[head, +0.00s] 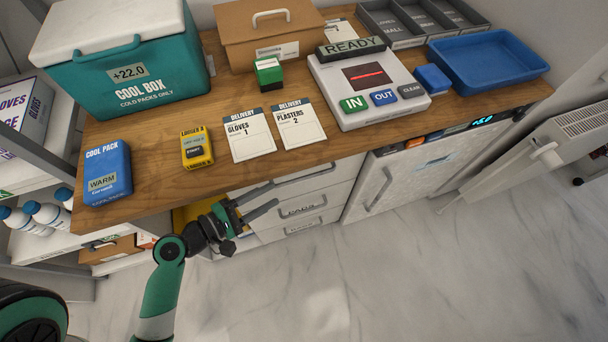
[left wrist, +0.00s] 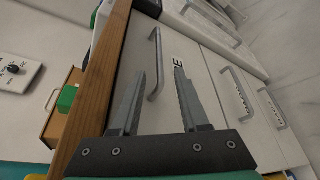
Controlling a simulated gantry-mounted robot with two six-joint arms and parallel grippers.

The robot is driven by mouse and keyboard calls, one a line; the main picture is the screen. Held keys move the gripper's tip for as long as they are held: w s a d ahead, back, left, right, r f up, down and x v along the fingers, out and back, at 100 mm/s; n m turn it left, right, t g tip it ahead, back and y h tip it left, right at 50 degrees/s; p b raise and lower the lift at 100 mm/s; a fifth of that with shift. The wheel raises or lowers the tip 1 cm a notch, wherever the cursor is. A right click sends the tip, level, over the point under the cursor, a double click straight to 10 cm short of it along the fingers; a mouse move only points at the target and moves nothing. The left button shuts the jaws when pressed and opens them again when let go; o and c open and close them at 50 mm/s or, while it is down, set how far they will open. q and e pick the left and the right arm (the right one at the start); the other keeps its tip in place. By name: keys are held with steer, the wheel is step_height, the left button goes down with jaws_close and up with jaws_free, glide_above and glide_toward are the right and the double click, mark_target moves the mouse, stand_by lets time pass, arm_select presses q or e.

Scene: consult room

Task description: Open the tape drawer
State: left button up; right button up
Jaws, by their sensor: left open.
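The white drawers stand under the wooden counter, and the top one, likely the tape drawer (head: 322,180), appears shut. Its front fills the middle of the left wrist view (left wrist: 211,82). Its grey bar handle (left wrist: 155,62) shows there beside a label ending in "E", the rest hidden by a finger. My left gripper (head: 262,203) is open and empty in front of the drawers. In the left wrist view its fingertips (left wrist: 159,75) appear either side of the handle; I cannot tell the gap in depth. My right gripper is not in view.
Lower drawers (head: 305,226), one labelled PADS, sit below. The wooden counter (head: 190,105) overhangs above and carries a cool box (head: 125,75), a cool pack (head: 107,172), a yellow logger (head: 196,148), delivery cards and a scanner (head: 368,82). A fridge (head: 420,165) stands right. The floor in front is clear.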

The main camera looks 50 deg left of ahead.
mark_target(297, 181)
arm_select(q)
steer(key=b+x, duration=0.2)
steer(key=x, duration=0.8)
steer(key=shift+w+d, duration=0.15)
steer(key=shift+w, duration=0.3)
jaws_close()
stand_by(0.6)
